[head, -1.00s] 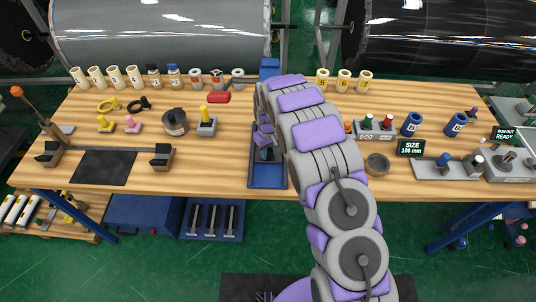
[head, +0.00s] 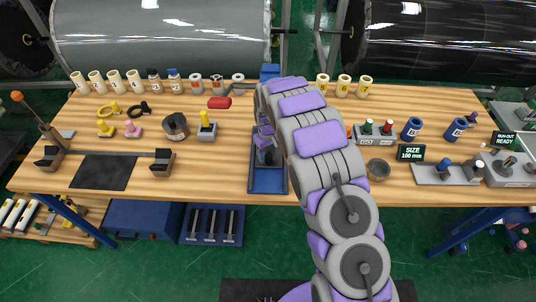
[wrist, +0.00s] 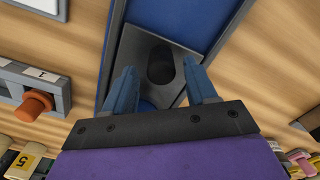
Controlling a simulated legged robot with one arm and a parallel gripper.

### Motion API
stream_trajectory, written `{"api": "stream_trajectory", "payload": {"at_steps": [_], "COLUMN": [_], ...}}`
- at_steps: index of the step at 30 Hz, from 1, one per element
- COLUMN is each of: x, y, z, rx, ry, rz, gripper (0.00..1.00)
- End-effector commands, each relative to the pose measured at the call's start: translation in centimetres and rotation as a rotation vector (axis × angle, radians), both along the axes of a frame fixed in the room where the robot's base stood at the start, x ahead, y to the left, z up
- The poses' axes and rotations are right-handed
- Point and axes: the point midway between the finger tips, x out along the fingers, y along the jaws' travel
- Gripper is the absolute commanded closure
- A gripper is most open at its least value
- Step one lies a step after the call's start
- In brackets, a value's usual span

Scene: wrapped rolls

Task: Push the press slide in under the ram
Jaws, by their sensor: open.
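The press has a long blue bed (head: 268,182) on the table and a blue upper part (head: 270,72) behind my arm. In the wrist view the blue bed (wrist: 178,14) runs away between grey edges. A grey plate with a dark oval on it, which looks like the slide (wrist: 133,48), lies on the bed. My gripper (wrist: 161,92) is open, its two blue fingers over the near part of this plate, one towards each side. I cannot tell whether they touch it. My arm hides the ram.
A red handle (head: 219,102) sticks out left of the press. A grey block with a yellow peg (head: 206,128) stands left of the bed. A grey bowl (head: 378,169) and a size display (head: 411,152) are right of my arm. Bare wood flanks the bed.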

Motion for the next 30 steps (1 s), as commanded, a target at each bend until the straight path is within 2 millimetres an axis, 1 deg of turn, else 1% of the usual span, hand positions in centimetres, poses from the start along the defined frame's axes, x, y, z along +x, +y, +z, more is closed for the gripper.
{"api": "stream_trajectory", "payload": {"at_steps": [1, 6, 15, 18, 21, 24, 30], "x": [0.1, 0.2, 0.2, 0.3, 0.3, 0.2, 0.2], "y": [0.0, 0.1, 0.1, 0.2, 0.2, 0.2, 0.2], "z": [1.0, 4.8, 11.4, 13.2, 14.6, 15.4, 15.9], "rx": [0.000, 0.001, 0.000, 0.001, 0.000, -0.001, -0.001], "ry": [-0.002, -0.007, -0.004, -0.007, -0.006, -0.003, -0.002], "rz": [0.000, 0.001, 0.000, 0.000, 0.000, 0.000, 0.000], "gripper": [0.43, 0.43, 0.43, 0.43, 0.43, 0.43, 0.43]}}
